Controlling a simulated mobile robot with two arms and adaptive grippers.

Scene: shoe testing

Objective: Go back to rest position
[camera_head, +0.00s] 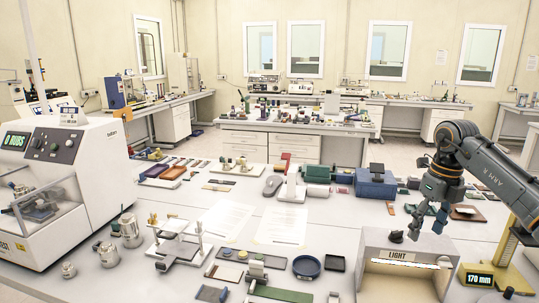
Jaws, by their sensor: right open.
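My right gripper (428,222) comes in from the right on a dark grey arm. It is open and empty, with its fingers pointing down. It hangs just above and behind the grey light box (400,248) marked "LIGHT" at the front right. I cannot tell whether it touches anything. My left gripper is not in view.
A white testing machine (95,160) fills the left side of the table. A yellow height gauge (508,255) reading 170 mm stands right of the light box. Small tools and metal weights (130,230) crowd the front. Paper sheets (282,226) lie mid-table. Other benches stand behind.

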